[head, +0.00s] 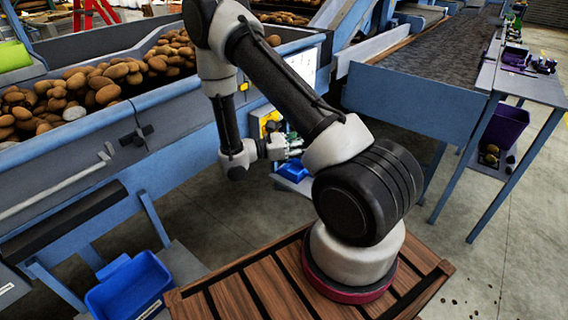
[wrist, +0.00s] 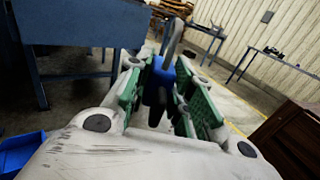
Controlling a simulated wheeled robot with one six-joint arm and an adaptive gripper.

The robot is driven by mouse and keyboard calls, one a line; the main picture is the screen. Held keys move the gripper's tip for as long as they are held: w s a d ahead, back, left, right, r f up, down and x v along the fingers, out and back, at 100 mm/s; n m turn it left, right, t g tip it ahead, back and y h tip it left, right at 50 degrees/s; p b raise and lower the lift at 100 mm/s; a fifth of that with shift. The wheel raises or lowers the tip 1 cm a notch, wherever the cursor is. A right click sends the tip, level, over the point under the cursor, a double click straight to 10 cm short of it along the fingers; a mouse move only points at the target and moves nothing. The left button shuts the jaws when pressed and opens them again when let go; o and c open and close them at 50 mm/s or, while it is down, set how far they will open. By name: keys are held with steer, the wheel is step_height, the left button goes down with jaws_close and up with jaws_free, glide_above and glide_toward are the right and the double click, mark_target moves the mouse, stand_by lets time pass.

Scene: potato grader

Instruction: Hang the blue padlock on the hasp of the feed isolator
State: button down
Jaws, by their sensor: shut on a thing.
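In the wrist view the blue padlock (wrist: 157,84) sits between the green pads of my gripper (wrist: 160,68). My gripper is shut on its body. Its grey metal shackle (wrist: 172,38) points up and away, past the fingertips. In the head view my gripper (head: 291,147) is small, beside the blue hopper frame, in front of a yellow panel (head: 269,121) that may be the feed isolator. My arm partly covers that area. I cannot make out the hasp in either view, and the padlock is too small to tell in the head view.
A hopper of potatoes (head: 100,82) fills the left. A small blue bin (head: 293,171) is just below my gripper, and another blue bin (head: 128,288) is at the front left. A conveyor (head: 430,75) and a side table (head: 530,88) stand to the right. Open floor lies between.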

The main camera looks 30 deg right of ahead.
steer(key=s+a+f+m+g+y, duration=0.1)
steer(key=s+f+m+g+y, duration=0.1)
steer(key=s+m+g+y, duration=0.6)
steer(key=s+a+f+m+g+y, duration=0.2)
steer(key=s+m+g+y, duration=0.3)
steer(key=s, duration=0.5)
steer(key=w+a+f+m+t+y, duration=0.1)
steer(key=a+f+m+t+y, duration=0.25)
steer(key=a+m+y, duration=0.45)
steer(key=w+a+f+m+t+y, duration=0.15)
steer(key=a+m+t+y, duration=0.35)
steer(key=y, duration=0.5)
steer(key=w+f+m+t+y, duration=0.25)
steer(key=w+m+t, duration=0.25)
steer(key=w+t, duration=0.35)
steer(key=w+f+m+t+y, duration=0.1)
steer(key=w+f+m+t, duration=0.3)
steer(key=w+m+t, duration=0.35)
steer(key=w+d+f+m+t+h, duration=0.2)
steer(key=w+d+m+t+h, duration=0.25)
steer(key=w+d+h, duration=0.35)
steer(key=w+d+f+m+t+h, duration=0.2)
steer(key=w+d+m+t+h, duration=0.15)
steer(key=w+d+t, duration=0.45)
steer(key=shift+g, duration=0.9)
steer(key=shift+w+a+f, duration=0.1)
steer(key=shift+w+f, duration=0.1)
steer(key=shift+w, duration=1)
steer(key=shift+w+f, duration=0.2)
steer(key=shift+w, duration=0.95)
